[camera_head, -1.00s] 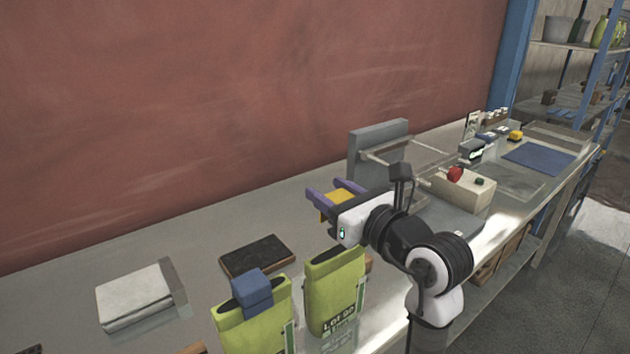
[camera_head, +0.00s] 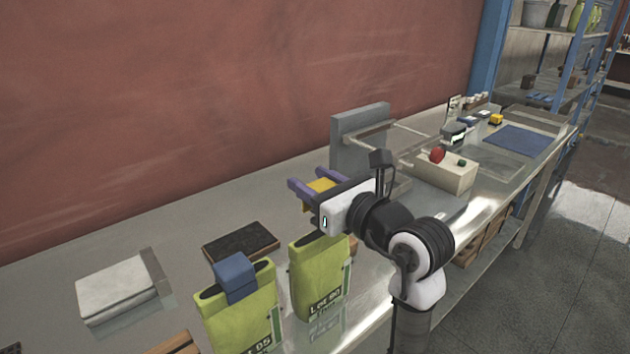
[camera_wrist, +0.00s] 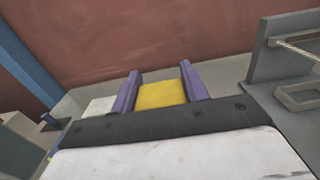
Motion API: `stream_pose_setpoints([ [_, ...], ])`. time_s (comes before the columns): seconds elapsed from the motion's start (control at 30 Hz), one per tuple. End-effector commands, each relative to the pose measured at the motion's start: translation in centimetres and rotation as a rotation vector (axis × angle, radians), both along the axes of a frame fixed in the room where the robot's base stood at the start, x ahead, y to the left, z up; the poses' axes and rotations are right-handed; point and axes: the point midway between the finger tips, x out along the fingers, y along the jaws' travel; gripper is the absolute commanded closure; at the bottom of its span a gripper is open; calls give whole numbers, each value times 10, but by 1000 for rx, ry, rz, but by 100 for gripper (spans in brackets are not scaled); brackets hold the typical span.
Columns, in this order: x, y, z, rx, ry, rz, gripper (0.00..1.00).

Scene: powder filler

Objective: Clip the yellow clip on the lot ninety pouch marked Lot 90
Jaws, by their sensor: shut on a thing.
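My gripper (camera_head: 311,190) is shut on a yellow clip (camera_head: 322,185), held between its purple fingers above the bench. The clip also shows in the wrist view (camera_wrist: 161,94), with a finger on each side. The green pouch marked Lot 90 (camera_head: 320,280) stands upright on the bench, below and close to my gripper in the head view. Its dark top opening shows and no clip is on it. A second green pouch, marked Lot 05 (camera_head: 240,318), stands to its left with a blue clip (camera_head: 234,272) on its top.
A dark flat tray (camera_head: 240,242) lies behind the pouches. A white-grey stack (camera_head: 118,290) lies at left. A grey upright machine part (camera_head: 360,135) and a beige box with a red button (camera_head: 445,176) stand to the right. Another yellow clip (camera_head: 496,119) lies near a blue mat (camera_head: 522,140).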

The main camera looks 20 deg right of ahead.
Motion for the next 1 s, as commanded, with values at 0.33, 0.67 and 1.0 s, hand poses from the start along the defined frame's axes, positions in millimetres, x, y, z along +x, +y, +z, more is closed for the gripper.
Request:
stream_pose_setpoints([
  [0.33, 0, 0, -20, 0, 0, 0, 77],
  [0.67, 0, 0, -37, 0, 0, 0, 77],
  [1.0, 0, 0, -51, -1, 0, 0, 77],
])
